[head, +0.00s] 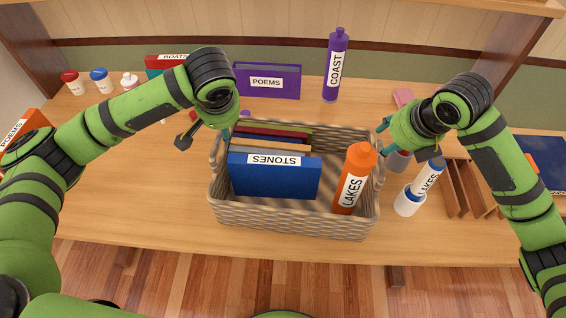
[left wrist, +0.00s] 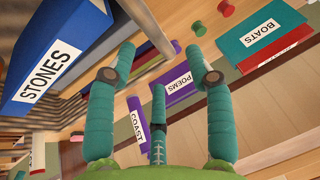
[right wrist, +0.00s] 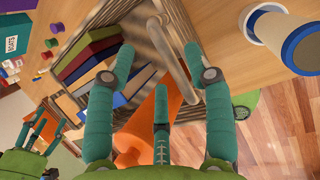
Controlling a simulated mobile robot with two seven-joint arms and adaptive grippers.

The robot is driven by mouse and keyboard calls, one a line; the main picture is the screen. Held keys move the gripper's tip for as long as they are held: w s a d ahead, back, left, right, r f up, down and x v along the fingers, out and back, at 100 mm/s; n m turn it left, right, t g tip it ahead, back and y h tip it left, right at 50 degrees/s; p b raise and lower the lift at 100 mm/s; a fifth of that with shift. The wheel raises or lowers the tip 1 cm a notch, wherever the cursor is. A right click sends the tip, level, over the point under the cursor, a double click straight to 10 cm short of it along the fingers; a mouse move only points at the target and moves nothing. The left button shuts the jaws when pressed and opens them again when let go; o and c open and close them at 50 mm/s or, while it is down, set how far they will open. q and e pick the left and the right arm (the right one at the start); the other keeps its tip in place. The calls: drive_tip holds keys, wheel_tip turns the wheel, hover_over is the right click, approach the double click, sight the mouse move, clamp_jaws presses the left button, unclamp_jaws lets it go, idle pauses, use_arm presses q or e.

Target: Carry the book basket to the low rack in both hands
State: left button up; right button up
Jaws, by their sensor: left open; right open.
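The woven book basket (head: 290,222) stands on the table in the middle of the head view. It holds a blue STONES book (head: 275,178), several other books behind it, and an orange LAKES bottle (head: 355,180). My left gripper (head: 209,134) is open near the basket's left end; its wrist view shows a handle (left wrist: 146,22) around the fingertips. My right gripper (head: 384,138) is open near the right end; its wrist view shows a handle (right wrist: 176,62) between or just beyond the fingertips. I cannot tell whether either touches.
A slatted wooden rack (head: 458,188) lies right of the basket.

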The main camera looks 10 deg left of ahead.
sight(379, 145)
use_arm(q)
drive_tip(key=x, duration=0.5)
drive_tip(key=shift+w+a+f, duration=0.1)
drive_tip(key=shift+w+f, duration=0.1)
drive_tip(key=shift+f, duration=0.05)
use_arm(e)
drive_tip(key=x, duration=0.5)
drive_tip(key=shift+w+a+f, duration=0.1)
drive_tip(key=shift+f, duration=0.15)
use_arm(q)
drive_tip(key=shift+c, duration=0.4)
use_arm(e)
drive_tip(key=shift+c, duration=0.4)
use_arm(q)
clamp_jaws()
use_arm(e)
clamp_jaws()
use_arm(q)
drive_tip(key=shift+w+a+r, duration=0.1)
drive_tip(key=shift+r, duration=0.2)
use_arm(e)
drive_tip(key=shift+w+r, duration=0.2)
drive_tip(key=shift+r, duration=0.15)
